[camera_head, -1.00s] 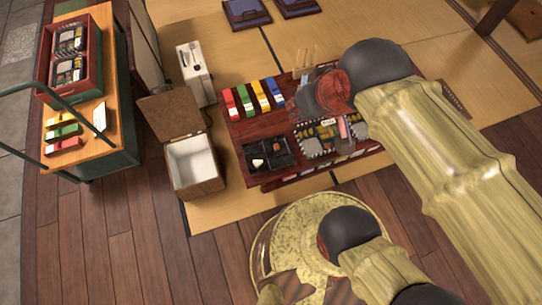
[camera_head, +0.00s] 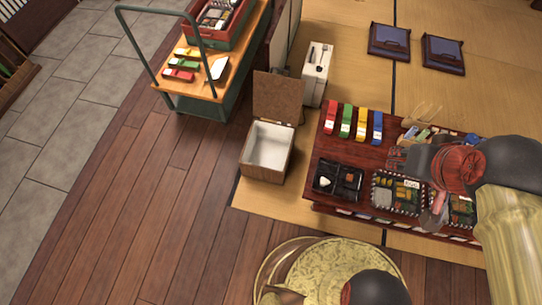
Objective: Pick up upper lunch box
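Two food-filled lunch boxes show on the low dark red table (camera_head: 325,142): one patterned lunch box (camera_head: 381,198) near the middle of the front edge, and another lunch box (camera_head: 462,213) right of it, partly hidden by my arm. A lunch box (camera_head: 213,17) with food also lies in the red crate on the trolley, cut off by the top edge. Which one is the upper lunch box I cannot tell. My gripper (camera_head: 434,215) hangs over the table between the two table boxes; its fingers are small and unclear, so contact and opening cannot be told.
A black divided tray (camera_head: 338,181) and red, green, yellow and blue cases (camera_head: 361,124) share the table. An open white-lined box (camera_head: 268,147) stands left of it. The trolley (camera_head: 255,30) has a tall green handle. Wood floor (camera_head: 150,190) at left is clear.

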